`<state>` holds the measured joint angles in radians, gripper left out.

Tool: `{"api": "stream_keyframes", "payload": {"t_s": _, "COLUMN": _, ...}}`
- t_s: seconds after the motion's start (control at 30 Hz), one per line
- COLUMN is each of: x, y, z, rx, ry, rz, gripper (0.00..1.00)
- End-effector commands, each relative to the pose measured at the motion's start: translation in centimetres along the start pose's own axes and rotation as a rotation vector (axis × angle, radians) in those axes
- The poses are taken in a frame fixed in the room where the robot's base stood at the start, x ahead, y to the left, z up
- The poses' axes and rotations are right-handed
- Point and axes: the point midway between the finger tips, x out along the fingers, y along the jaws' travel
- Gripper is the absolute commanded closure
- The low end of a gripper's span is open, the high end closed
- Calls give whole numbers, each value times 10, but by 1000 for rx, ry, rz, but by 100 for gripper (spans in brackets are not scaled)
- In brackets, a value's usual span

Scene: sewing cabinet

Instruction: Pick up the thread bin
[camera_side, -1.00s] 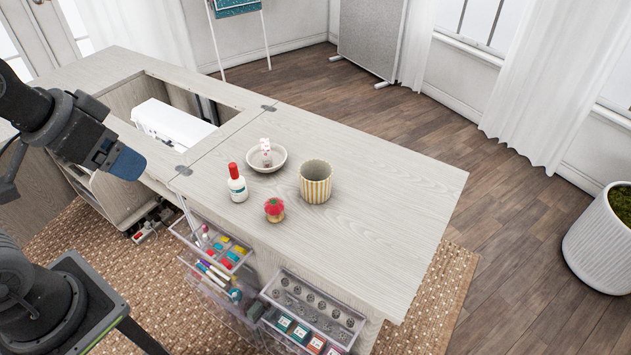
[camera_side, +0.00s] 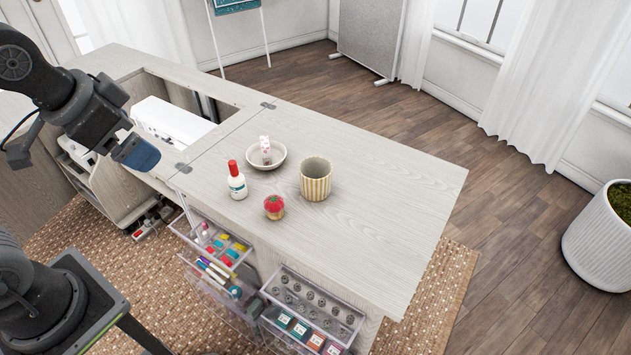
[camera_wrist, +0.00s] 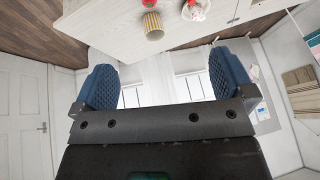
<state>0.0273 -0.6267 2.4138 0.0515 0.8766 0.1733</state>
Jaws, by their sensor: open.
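A round, open-topped bin with yellow and white vertical stripes, which I take to be the thread bin, stands upright on the cabinet top (camera_side: 390,215). The bin (camera_side: 316,183) also shows near the top of the wrist view (camera_wrist: 153,28). My gripper (camera_side: 142,158) is at the left in the side view, above the cabinet's near edge and well apart from the bin. In the wrist view its two blue padded fingers (camera_wrist: 162,82) are spread wide with nothing between them.
Left of the bin stand a white bottle with a red cap (camera_side: 237,184), a red pincushion (camera_side: 274,206) and a white bowl (camera_side: 267,166) holding a small pink and white item. Open clear drawers (camera_side: 312,308) jut below the near edge. The cabinet top right of the bin is clear.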

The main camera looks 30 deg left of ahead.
Motion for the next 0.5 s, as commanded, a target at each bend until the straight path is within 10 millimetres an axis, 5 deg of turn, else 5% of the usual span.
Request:
{"api": "stream_keyframes", "payload": {"t_s": 0.27, "x": 53, "y": -5, "z": -88, "rx": 754, "ry": -70, "rz": -45, "gripper": 0}}
{"api": "stream_keyframes", "payload": {"t_s": 0.5, "x": 131, "y": 12, "z": -153, "rx": 1440, "ry": -129, "rz": -55, "gripper": 0}}
